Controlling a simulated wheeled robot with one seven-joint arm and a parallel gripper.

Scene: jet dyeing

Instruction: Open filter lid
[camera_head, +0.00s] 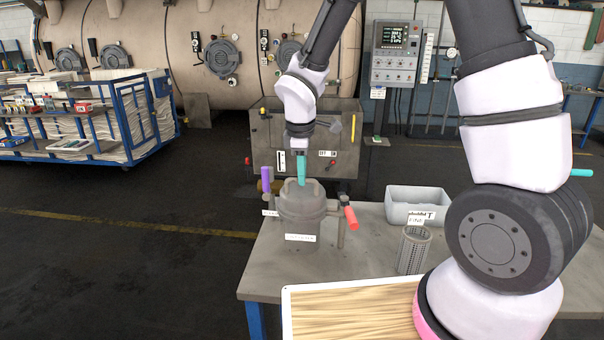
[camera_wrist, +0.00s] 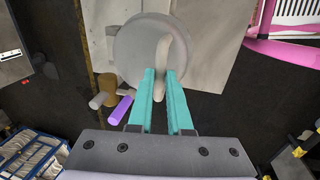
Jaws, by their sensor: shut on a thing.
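The filter housing (camera_head: 300,218) is a grey metal pot on the left part of the workbench. Its round lid (camera_head: 315,190) sits on top of it, with an arched handle. In the wrist view the lid (camera_wrist: 130,50) is a pale disc and its curved handle (camera_wrist: 163,55) runs between my fingers. My gripper (camera_head: 301,180) points down from above with teal fingers. In the wrist view my gripper (camera_wrist: 161,80) is shut on the lid handle. A purple-gripped lever (camera_head: 266,180) is left of the lid, and a red-gripped lever (camera_head: 350,217) is on the right.
A grey bin (camera_head: 418,200) and a perforated metal cylinder (camera_head: 413,250) stand on the workbench (camera_head: 262,275) to the right. A white-rimmed wooden-looking board (camera_head: 350,310) is at the front. A large tank (camera_head: 150,50) and a control panel (camera_head: 396,52) are behind.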

